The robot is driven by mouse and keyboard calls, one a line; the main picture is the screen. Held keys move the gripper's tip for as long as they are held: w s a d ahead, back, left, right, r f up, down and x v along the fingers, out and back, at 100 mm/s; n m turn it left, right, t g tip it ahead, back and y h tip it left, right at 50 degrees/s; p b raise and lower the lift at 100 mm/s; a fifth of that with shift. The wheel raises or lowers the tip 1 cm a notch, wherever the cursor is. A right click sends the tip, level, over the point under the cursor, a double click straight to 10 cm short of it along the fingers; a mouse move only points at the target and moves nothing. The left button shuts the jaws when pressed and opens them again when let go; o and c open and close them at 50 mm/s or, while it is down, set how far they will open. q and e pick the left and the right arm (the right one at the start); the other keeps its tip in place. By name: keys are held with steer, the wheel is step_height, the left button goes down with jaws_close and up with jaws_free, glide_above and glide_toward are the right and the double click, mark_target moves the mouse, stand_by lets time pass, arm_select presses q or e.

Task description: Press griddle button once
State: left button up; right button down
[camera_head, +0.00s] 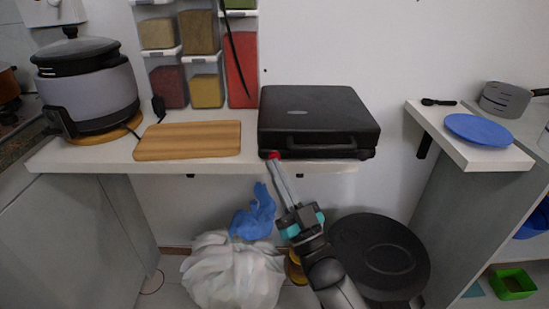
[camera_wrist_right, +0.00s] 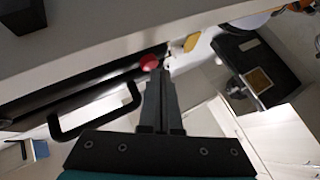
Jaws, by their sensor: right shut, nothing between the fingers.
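The black griddle (camera_head: 316,112) sits closed on the white shelf, with its handle at the front. Its red button (camera_head: 274,154) is at the front left corner. My right gripper (camera_head: 277,163) comes up from below, shut and empty, with its tips right at the button. In the right wrist view the red button (camera_wrist_right: 148,63) shows just beside the shut fingertips (camera_wrist_right: 158,73), and the griddle's handle (camera_wrist_right: 95,112) is to the left. I cannot tell whether the fingertips touch the button. My left gripper is not in view.
A wooden board (camera_head: 188,141) lies left of the griddle on the shelf (camera_head: 90,155), beside a grey cooker (camera_head: 88,88). Spice dispensers (camera_head: 198,50) hang on the wall behind. A white bag (camera_head: 233,272) and black round bin (camera_head: 380,252) stand below.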

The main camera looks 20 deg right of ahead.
steer(key=shift+w+d, duration=0.1)
steer(key=shift+w, duration=0.2)
stand_by(0.5)
steer(key=shift+s+a+p, duration=0.25)
steer(key=shift+s+p, duration=0.2)
steer(key=shift+s, duration=0.3)
steer(key=shift+s, duration=0.1)
steer(key=s+p, duration=0.1)
steer(key=s, duration=0.1)
steer(key=s+a+p, duration=0.1)
steer(key=s, duration=0.1)
steer(key=shift+s+a, duration=0.2)
steer(key=shift+s, duration=0.15)
